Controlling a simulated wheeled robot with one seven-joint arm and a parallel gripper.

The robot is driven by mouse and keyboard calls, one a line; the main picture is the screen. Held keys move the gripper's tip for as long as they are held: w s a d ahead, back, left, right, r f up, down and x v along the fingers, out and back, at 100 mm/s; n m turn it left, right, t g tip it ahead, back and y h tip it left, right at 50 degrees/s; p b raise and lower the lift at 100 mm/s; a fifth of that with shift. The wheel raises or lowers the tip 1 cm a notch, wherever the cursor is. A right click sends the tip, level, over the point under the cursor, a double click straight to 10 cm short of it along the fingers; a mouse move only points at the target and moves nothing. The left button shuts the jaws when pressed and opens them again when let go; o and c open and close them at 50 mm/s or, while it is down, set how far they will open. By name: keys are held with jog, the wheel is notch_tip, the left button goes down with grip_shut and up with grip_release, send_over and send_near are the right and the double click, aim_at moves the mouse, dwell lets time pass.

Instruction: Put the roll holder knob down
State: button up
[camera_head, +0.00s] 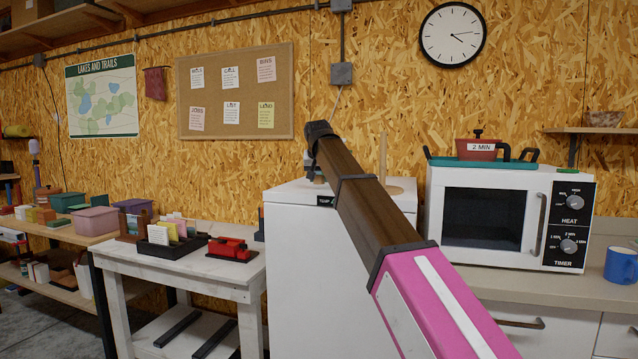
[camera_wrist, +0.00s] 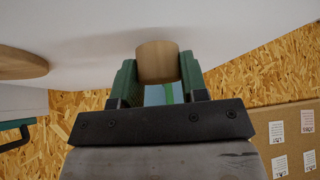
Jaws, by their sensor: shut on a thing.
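The roll holder knob (camera_wrist: 157,62) is a short, pale wooden cylinder. My gripper (camera_wrist: 158,72) is shut on it, with a green jaw on each side. In the wrist view the knob's far end lies against or very near the white top of the cabinet (camera_wrist: 95,30); I cannot tell if it touches. The roll holder (camera_head: 383,150) is an upright wooden post on a round base, standing on the white cabinet (camera_head: 330,270). Its round base also shows at the left of the wrist view (camera_wrist: 18,62). In the head view my arm hides most of the gripper and the knob.
A microwave (camera_head: 490,215) with a red pot (camera_head: 478,152) on a teal tray stands right of the cabinet. A blue mug (camera_head: 621,266) is at far right. A white table (camera_head: 165,262) with a red device (camera_head: 232,248) stands left. The corkboard (camera_head: 235,92) hangs behind.

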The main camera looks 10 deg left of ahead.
aim_at(319, 181)
jog(key=shift+f, duration=1)
jog(key=shift+f, duration=0.15)
jog(key=shift+s+f, duration=0.1)
jog(key=shift+f, duration=0.1)
jog(key=shift+s+d+f, duration=0.1)
jog(key=shift+s+f, duration=0.05)
jog(key=shift+f, duration=0.2)
jog(key=o, duration=0.8)
jog(key=shift+f, duration=0.1)
jog(key=shift+o, duration=0.7)
jog(key=shift+r, duration=0.5)
jog(key=shift+o, duration=0.2)
jog(key=v, duration=1.2)
jog(key=shift+r, duration=0.3)
jog(key=shift+w, duration=0.2)
